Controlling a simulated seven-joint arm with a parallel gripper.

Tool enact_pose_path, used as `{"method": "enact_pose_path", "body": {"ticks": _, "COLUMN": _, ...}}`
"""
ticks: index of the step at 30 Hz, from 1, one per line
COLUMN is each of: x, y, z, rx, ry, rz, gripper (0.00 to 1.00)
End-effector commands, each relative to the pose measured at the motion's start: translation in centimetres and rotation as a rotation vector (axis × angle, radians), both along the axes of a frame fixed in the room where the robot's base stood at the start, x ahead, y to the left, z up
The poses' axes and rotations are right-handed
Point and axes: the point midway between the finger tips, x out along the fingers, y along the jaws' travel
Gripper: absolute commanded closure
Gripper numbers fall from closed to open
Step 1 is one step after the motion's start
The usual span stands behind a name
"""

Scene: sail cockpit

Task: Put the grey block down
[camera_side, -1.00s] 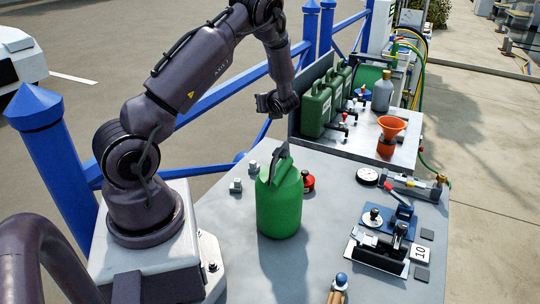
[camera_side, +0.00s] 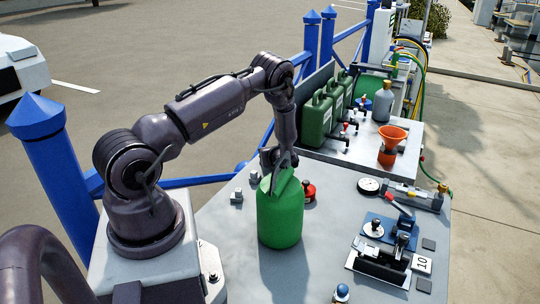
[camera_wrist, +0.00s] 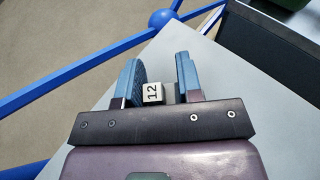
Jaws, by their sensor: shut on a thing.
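My gripper (camera_side: 277,162) is low over the work table, behind the top of a green canister in the side view. In the wrist view, my gripper (camera_wrist: 160,80) has its two blue fingers on either side of a small grey block (camera_wrist: 172,96) and is shut on it. The block carries a white face marked 12. In the side view I cannot make out the held block; the canister and fingers cover that spot. The gap between block and table cannot be told.
The green canister (camera_side: 280,215) stands very close in front of my gripper in the side view. Small grey pieces (camera_side: 236,196) and a red knob (camera_side: 309,192) sit nearby. A raised shelf with green cans (camera_side: 315,120) is behind right. A blue rail (camera_wrist: 75,73) runs beyond the table edge.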

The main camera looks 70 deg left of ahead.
Motion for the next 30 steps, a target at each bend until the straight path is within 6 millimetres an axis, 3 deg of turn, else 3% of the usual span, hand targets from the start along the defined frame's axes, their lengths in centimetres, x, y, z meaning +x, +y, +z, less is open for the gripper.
{"method": "enact_pose_path", "body": {"ticks": 13, "x": 0.0, "y": 0.0, "z": -1.0, "rx": 0.000, "ry": 0.000, "rz": -0.001, "gripper": 0.90}}
{"method": "enact_pose_path", "body": {"ticks": 14, "x": 0.0, "y": 0.0, "z": -1.0, "rx": 0.000, "ry": -0.001, "rz": -0.001, "gripper": 0.65}}
{"method": "enact_pose_path", "body": {"ticks": 17, "x": 0.0, "y": 0.0, "z": -1.0, "rx": 0.000, "ry": -0.001, "rz": -0.001, "gripper": 0.42}}
{"method": "enact_pose_path", "body": {"ticks": 27, "x": 0.0, "y": 0.0, "z": -0.6, "rx": 0.000, "ry": -0.002, "rz": 0.000, "gripper": 0.41}}
{"method": "enact_pose_path", "body": {"ticks": 30, "x": 0.2, "y": -1.3, "z": -0.1, "rx": 0.000, "ry": -0.002, "rz": -0.004, "gripper": 0.41}}
